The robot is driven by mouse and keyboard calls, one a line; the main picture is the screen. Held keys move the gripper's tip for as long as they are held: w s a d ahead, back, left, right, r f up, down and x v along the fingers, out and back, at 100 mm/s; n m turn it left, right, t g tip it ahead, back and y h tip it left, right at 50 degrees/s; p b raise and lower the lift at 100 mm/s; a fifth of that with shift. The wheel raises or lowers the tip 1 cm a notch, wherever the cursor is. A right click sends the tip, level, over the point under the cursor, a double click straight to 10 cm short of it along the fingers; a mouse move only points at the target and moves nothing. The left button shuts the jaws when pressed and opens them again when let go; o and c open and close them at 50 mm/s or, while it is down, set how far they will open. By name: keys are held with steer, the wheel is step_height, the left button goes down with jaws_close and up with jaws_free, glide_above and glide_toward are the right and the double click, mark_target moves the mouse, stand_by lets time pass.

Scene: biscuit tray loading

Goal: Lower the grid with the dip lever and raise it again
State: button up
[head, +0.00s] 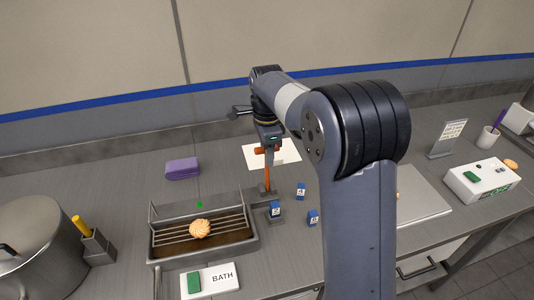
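The wire grid (175,236) sits over the brown liquid in the metal bath (253,240) at lower left. One round biscuit (200,229) lies on the grid, its top uncoated. The grid appears raised above the liquid. The orange dip lever (267,178) stands upright at the bath's right rear corner. My gripper (268,149) points down at the top of the lever. Its fingertips are small and partly hidden here, so I cannot tell whether they grip the lever.
A metal pot (38,250) stands at left, with a yellow-handled tool in a holder (98,247) beside it. A BATH control box (212,280) is in front.

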steer(key=shift+f, duration=0.65)
steer(key=shift+c, duration=0.6)
jaws_close()
